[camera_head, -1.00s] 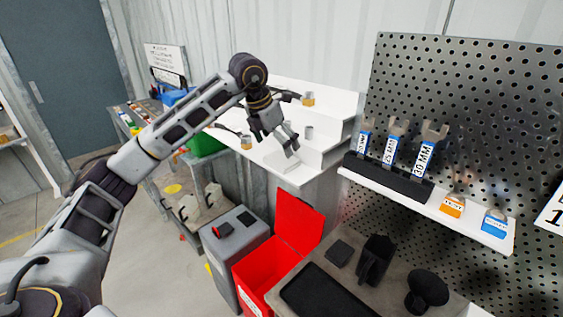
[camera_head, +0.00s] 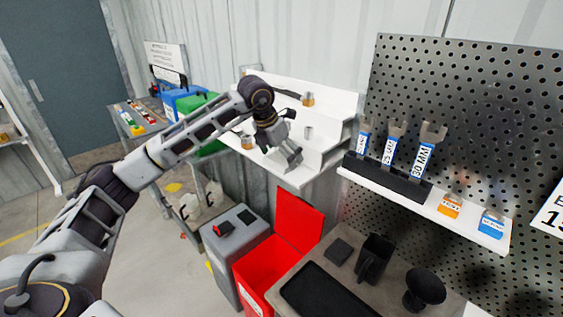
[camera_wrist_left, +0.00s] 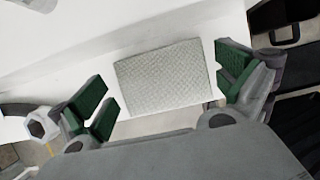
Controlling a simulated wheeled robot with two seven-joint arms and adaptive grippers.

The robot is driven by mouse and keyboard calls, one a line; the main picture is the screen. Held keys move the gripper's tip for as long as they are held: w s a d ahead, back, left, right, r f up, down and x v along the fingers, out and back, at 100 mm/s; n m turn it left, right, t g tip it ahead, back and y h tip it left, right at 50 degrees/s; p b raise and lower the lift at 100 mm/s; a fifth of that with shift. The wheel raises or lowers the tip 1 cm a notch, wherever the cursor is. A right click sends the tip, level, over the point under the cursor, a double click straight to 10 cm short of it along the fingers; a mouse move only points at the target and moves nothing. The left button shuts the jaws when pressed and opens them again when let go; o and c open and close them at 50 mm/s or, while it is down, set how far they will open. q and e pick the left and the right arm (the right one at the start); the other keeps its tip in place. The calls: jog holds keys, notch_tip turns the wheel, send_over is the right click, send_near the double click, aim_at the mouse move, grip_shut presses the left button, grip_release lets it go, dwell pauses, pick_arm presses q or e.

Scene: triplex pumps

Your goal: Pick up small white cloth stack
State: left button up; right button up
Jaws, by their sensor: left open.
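The small white cloth stack (camera_wrist_left: 165,77) shows in the left wrist view as a pale, woven-textured rectangle lying flat on the white shelf (camera_wrist_left: 60,80). My left gripper (camera_wrist_left: 165,95) is open, with its green-padded fingers on either side of the cloth, one left and one right. A gap shows between the cloth and each pad; the right pad looks closer. In the head view my left gripper (camera_head: 291,160) is over the lowest step of the white stepped shelf (camera_head: 317,162), and the cloth is hidden there. My right gripper is not in view.
Small items with orange parts (camera_head: 308,99) stand on the shelf steps. A red open bin (camera_head: 262,272) and a grey bin (camera_head: 235,243) stand below. A pegboard (camera_head: 475,130) with a narrow tool shelf (camera_head: 470,222) is at the right.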

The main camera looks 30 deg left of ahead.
aim_at(281, 158)
pick_arm(q)
jog(key=shift+c, duration=0.3)
jog(key=c, duration=0.7)
jog(key=shift+c, duration=0.2)
notch_tip(281, 158, up, 10)
jog(key=shift+b, duration=0.45)
jog(key=shift+s+f, duration=0.1)
dwell(0.4)
